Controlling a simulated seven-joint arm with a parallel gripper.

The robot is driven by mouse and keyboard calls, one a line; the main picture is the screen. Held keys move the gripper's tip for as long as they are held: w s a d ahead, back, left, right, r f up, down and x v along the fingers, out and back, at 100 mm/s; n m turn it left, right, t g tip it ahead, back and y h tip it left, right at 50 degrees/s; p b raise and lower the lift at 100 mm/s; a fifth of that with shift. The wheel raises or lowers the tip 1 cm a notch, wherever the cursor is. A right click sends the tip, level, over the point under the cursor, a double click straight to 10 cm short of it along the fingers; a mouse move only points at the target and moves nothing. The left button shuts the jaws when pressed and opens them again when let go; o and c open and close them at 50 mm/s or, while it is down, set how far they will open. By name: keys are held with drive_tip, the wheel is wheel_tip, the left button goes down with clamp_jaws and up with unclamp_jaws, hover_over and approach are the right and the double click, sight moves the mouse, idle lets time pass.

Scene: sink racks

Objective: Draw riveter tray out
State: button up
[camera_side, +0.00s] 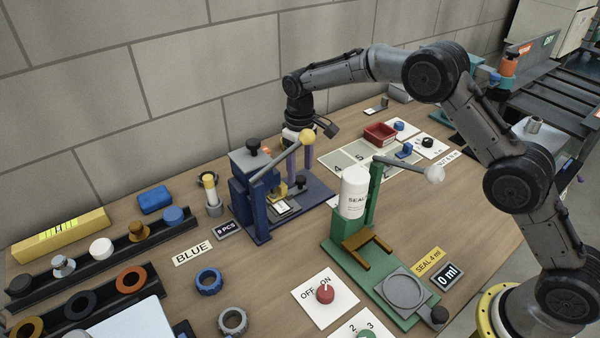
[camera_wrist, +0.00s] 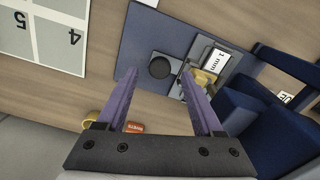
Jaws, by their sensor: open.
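The riveter (camera_side: 241,200) is a dark blue press with a lever ending in a yellow ball. Its tray (camera_side: 289,210) is a dark slide low on the blue base, with a pale "1 mm" label and a black round knob (camera_side: 300,182). In the wrist view the knob (camera_wrist: 159,68) lies between the finger ends, and the tray label (camera_wrist: 212,56) is beside the right finger. A brass piece (camera_wrist: 203,80) is partly hidden by that finger. My gripper (camera_side: 299,171) has purple fingers, open, pointing down just above the knob; contact is not clear.
The riveter lever (camera_side: 280,153) slants up close beside my gripper. A green sealing stand (camera_side: 372,200) with a white bottle (camera_side: 353,192) stands to the right. Numbered mats (camera_side: 345,165) and a red bin (camera_side: 380,133) lie behind.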

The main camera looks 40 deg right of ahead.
drive_tip(key=shift+f, duration=1.15)
clamp_jaws()
drive_tip(key=shift+r, duration=0.1)
idle(0.5)
